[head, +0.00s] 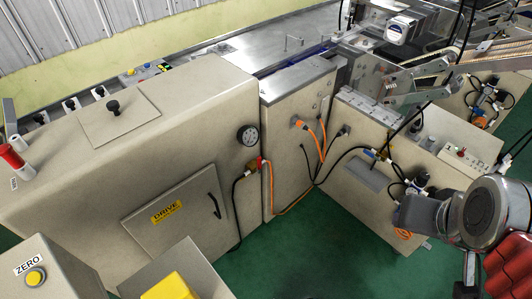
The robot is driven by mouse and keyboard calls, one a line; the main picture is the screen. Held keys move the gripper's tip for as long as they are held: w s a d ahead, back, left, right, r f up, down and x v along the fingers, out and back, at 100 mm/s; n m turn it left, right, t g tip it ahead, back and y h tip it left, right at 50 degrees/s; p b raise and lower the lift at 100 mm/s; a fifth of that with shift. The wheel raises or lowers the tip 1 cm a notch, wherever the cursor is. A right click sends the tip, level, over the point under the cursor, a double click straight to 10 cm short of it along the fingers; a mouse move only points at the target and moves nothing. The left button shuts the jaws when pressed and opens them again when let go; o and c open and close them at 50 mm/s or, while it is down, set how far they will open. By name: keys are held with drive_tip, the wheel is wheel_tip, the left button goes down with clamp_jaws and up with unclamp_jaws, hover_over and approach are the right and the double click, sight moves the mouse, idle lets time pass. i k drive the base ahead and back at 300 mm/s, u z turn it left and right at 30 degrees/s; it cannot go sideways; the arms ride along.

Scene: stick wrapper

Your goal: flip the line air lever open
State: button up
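A small red lever (260,163) sits on a brass valve (251,167) on the front of the large beige cabinet, just below a round black-rimmed pressure gauge (248,135). A dark hose and an orange line run from near this valve. The lever is small here, and I cannot tell its exact angle. My arm (485,212), with grey joints and a red link, shows at the lower right, well apart from the valve. I cannot make out the fingers of my gripper or anything held in it.
A door marked DRIVE (175,215) with a black handle is left of the valve. A ZERO button box (40,270) and a yellow block (170,288) stand at the lower left. Orange and black cables hang along the right cabinets. Green floor (310,255) is clear in front.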

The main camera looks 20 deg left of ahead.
sight(258, 158)
drive_tip(key=i, duration=0.9)
drive_tip(key=u, duration=2.15)
drive_tip(key=i, duration=0.45)
drive_tip(key=z, duration=0.5)
